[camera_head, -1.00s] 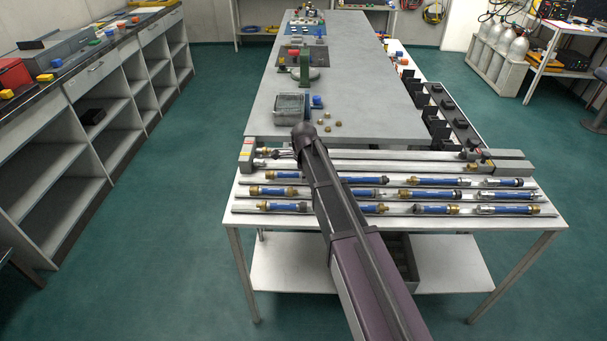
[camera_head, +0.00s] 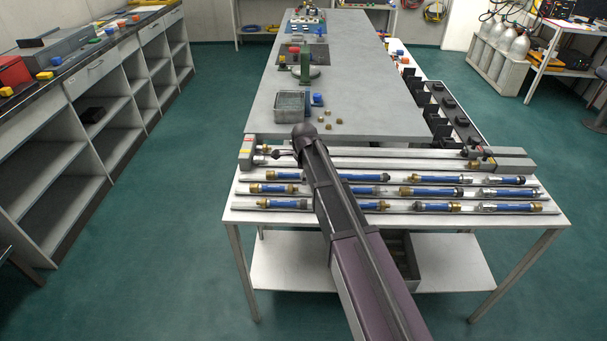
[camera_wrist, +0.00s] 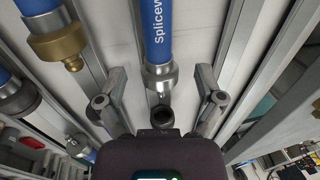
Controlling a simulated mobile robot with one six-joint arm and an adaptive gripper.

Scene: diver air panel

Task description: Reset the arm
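My arm (camera_head: 335,215) reaches from the bottom of the head view over the near rack table, its dark rounded joint near the edge of the long grey bench. My gripper (camera_wrist: 161,100) shows in the wrist view with its two grey fingers wide apart; it is open and empty. A blue hose (camera_wrist: 158,30) with printed lettering and a silver end fitting (camera_wrist: 160,78) lies in line with the gap between the fingers, apart from both. A brass-ended hose (camera_wrist: 62,45) lies to the left.
Several blue hoses (camera_head: 433,192) lie in rows on the white rack table (camera_head: 245,217). The long grey bench (camera_head: 370,95) beyond carries a grey tray (camera_head: 291,108), small brass parts (camera_head: 327,122) and a green post (camera_head: 304,68). Shelving (camera_head: 75,150) stands left; the green floor between is clear.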

